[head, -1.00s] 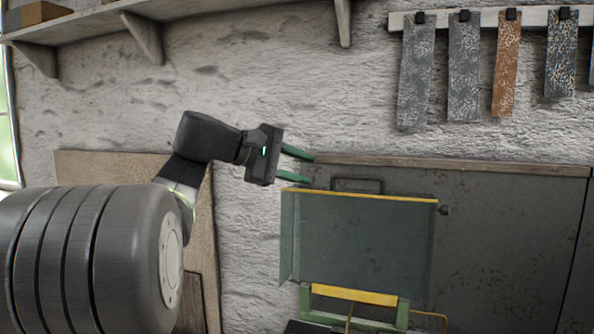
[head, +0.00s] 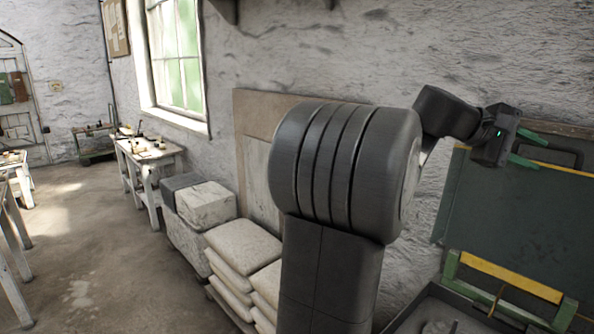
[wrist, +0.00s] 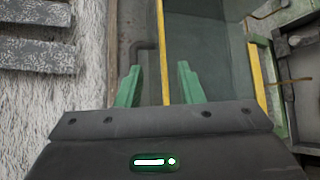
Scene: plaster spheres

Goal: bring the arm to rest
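My gripper (head: 528,149) has two green fingers, held out to the right of my arm in the head view, high beside the wall. In the wrist view my gripper (wrist: 158,85) shows its two fingers spread apart with nothing between them. Beyond the fingertips is a dark green panel with a yellow edge (wrist: 164,50). The same green panel (head: 500,200) stands at the right of the head view, below the gripper. I cannot tell how far the fingers are from it.
White bags (head: 240,255) and stone blocks (head: 206,204) are stacked along the wall, left of my arm. A work table (head: 150,165) stands under the window (head: 176,60). A grey tray (head: 437,316) lies low at the right. The floor (head: 90,245) at the left is open.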

